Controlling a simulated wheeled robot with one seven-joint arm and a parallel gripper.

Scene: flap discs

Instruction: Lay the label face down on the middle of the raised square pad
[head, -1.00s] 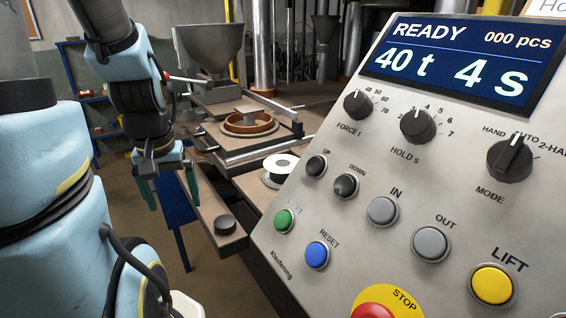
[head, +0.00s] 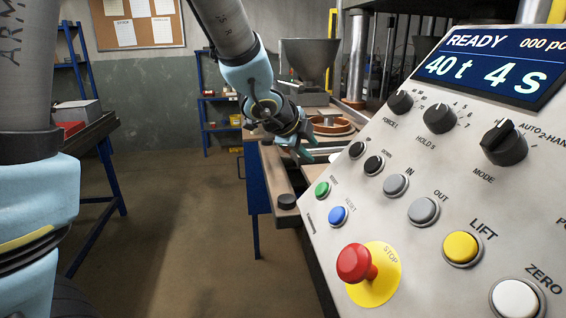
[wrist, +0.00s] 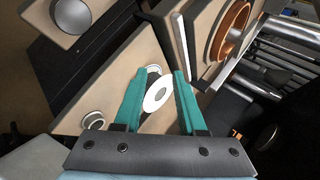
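A white ring-shaped label (wrist: 152,103) with a hole in its middle shows in the wrist view, between and beyond my gripper's teal fingers. A dark part shows just behind it. My gripper (wrist: 158,74) is open, its fingers spread on either side of the label with no clear grip on it. I cannot make out the raised square pad for certain in either view.
The control panel (head: 400,215) fills the right of the head view, close to my gripper. A copper-coloured ring (head: 335,127) sits on the machine behind; it also shows in the wrist view (wrist: 230,32). A dark knob (head: 287,201) stands on the bench end.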

